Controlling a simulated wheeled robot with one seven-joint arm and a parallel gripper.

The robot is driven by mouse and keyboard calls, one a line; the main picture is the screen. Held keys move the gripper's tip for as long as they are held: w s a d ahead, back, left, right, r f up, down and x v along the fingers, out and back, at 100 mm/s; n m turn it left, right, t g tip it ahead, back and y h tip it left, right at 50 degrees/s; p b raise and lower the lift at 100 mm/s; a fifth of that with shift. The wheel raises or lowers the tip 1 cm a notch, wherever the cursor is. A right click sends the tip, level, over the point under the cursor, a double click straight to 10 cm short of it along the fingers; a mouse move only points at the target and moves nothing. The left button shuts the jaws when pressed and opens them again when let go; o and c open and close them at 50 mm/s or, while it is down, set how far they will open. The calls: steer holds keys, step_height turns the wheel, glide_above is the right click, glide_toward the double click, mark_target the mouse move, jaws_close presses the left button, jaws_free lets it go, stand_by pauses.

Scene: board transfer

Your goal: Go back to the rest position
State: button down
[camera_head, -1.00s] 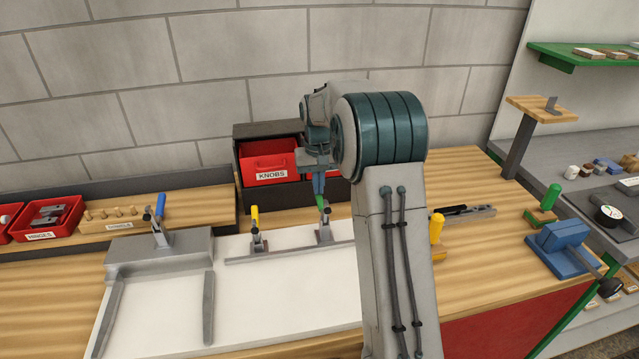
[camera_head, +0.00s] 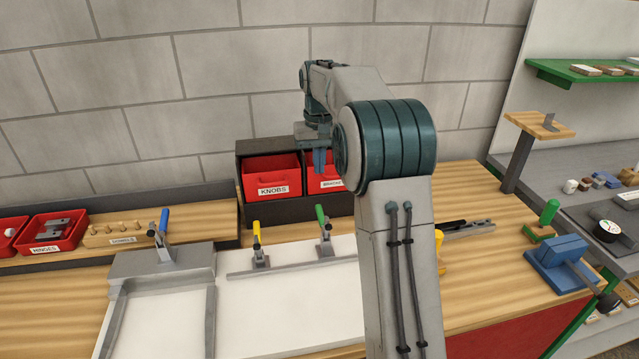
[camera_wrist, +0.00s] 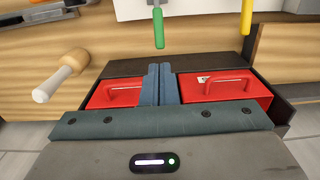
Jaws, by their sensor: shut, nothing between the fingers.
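My gripper (camera_head: 319,160) is in the air in front of the two red bins at the back of the bench. Its fingers (camera_wrist: 159,84) are together and empty in the wrist view. The red bin labelled KNOBS (camera_head: 272,176) is left of the fingers, and a second red bin (camera_head: 325,181) is partly behind them. Both sit in a dark case (camera_head: 243,170). The wrist view shows both bins with their handles, one on each side of the fingers. My arm hides part of the bench.
A white board fixture (camera_head: 290,310) has clamps with blue (camera_head: 164,219), yellow (camera_head: 256,231) and green (camera_head: 320,214) handles. A HINGES bin (camera_head: 52,231) is at the left. A blue vise (camera_head: 560,262) stands at the right. The air above the bench is free.

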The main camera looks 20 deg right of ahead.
steer(key=s+a+r, duration=0.2)
steer(key=s+r, duration=0.3)
steer(key=s, duration=0.2)
steer(key=s+a+f+t, duration=0.1)
steer(key=s+f, duration=0.1)
steer(key=s, duration=0.7)
steer(key=s+a+f+t, duration=0.1)
steer(key=s+f, duration=0.2)
steer(key=s, duration=0.6)
steer(key=s+a+f+n+t, duration=0.1)
steer(key=s+f, duration=0.1)
steer(key=s, duration=0.6)
steer(key=shift+s+f, duration=0.25)
steer(key=shift+s, duration=0.15)
steer(key=shift+a, duration=0.1)
